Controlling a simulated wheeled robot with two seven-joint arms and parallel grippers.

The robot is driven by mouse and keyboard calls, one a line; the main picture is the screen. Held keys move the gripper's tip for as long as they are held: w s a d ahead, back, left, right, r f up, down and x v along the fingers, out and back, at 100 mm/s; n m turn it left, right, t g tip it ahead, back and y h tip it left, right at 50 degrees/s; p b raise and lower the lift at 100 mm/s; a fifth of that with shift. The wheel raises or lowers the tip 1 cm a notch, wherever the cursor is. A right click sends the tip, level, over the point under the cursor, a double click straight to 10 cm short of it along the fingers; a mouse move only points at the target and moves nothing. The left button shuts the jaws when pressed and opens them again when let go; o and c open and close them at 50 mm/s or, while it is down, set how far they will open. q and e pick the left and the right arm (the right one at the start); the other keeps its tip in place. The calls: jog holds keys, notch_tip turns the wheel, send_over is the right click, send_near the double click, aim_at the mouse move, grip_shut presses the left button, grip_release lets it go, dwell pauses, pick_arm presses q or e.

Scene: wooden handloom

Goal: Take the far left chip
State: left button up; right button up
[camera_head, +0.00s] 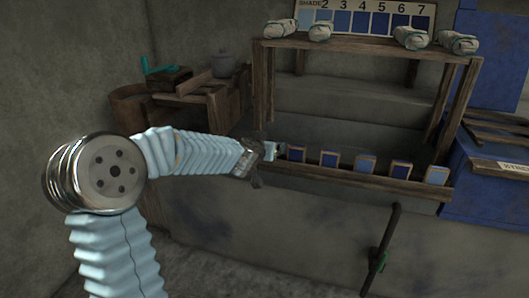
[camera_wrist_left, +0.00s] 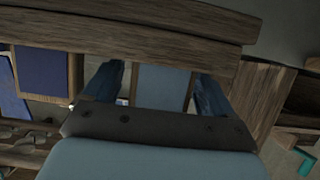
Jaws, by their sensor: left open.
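The far left chip, pale blue with a wooden edge, lies between my left gripper's fingers in the left wrist view (camera_wrist_left: 162,88). My left gripper (camera_wrist_left: 157,80) is open, with one dark finger on each side of the chip and gaps showing. In the head view my left gripper (camera_head: 266,152) is at the left end of the wooden rack (camera_head: 345,177) and largely hides that chip. A dark blue chip (camera_head: 297,154) stands just right of it and also shows in the wrist view (camera_wrist_left: 42,70). My right gripper is not in view.
Several more blue chips stand along the rack to the right, ending with a paler one (camera_head: 437,175). A wooden frame (camera_head: 365,42) with wrapped bundles and a numbered shade card (camera_head: 365,20) rises behind. A black lever (camera_head: 380,255) stands in front.

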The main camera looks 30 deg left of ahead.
pick_arm(q)
jog(key=c, duration=1)
